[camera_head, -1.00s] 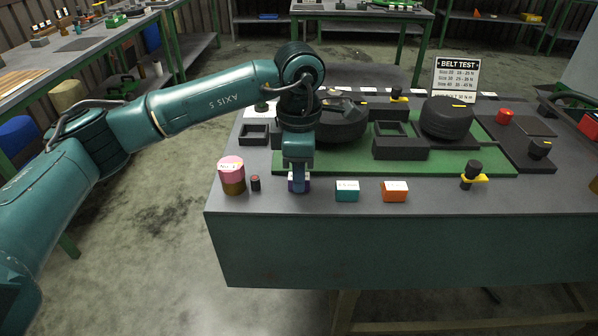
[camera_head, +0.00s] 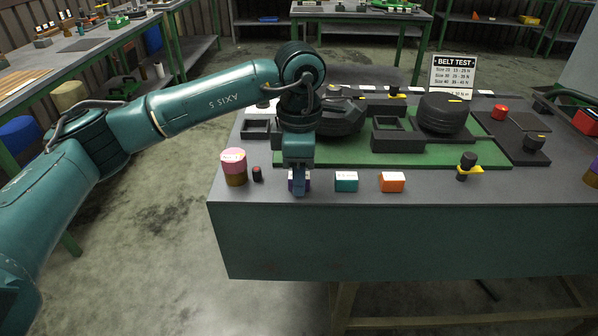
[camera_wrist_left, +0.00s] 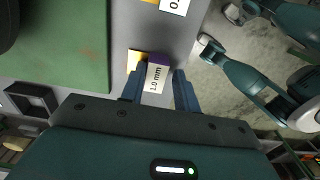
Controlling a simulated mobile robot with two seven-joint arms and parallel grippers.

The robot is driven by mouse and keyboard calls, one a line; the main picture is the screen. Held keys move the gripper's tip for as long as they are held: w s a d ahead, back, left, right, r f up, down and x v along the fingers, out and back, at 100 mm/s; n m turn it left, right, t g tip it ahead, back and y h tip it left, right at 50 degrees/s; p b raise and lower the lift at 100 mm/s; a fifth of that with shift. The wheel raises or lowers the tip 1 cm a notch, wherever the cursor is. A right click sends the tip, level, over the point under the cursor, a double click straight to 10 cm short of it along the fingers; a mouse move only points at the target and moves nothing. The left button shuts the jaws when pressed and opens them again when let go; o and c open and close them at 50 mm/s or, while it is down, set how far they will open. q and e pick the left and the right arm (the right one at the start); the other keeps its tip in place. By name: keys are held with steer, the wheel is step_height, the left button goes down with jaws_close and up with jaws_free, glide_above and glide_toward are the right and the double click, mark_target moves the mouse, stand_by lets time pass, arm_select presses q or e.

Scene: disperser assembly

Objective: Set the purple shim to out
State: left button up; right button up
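The purple shim (camera_wrist_left: 157,74), a small block with a white "1.0 mm" label, lies between the two fingers of my left gripper (camera_wrist_left: 160,90) in the left wrist view. In the head view my left gripper (camera_head: 299,190) points straight down near the table's front edge. It hides most of the purple shim (camera_head: 291,185) there. A teal block (camera_head: 346,182) and an orange block (camera_head: 392,182) stand to its right. The shim's underside is hidden. My right gripper is not in view.
A pink-and-brown cylinder (camera_head: 233,167) and a small dark cylinder (camera_head: 257,174) stand close to the left. A black-and-yellow knob (camera_head: 467,166) is to the right. The green mat (camera_head: 420,160) with black fixtures lies behind. The table's front edge (camera_head: 400,204) is close.

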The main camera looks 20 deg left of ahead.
arm_select(q)
step_height(320, 180, up, 13)
stand_by(0.5)
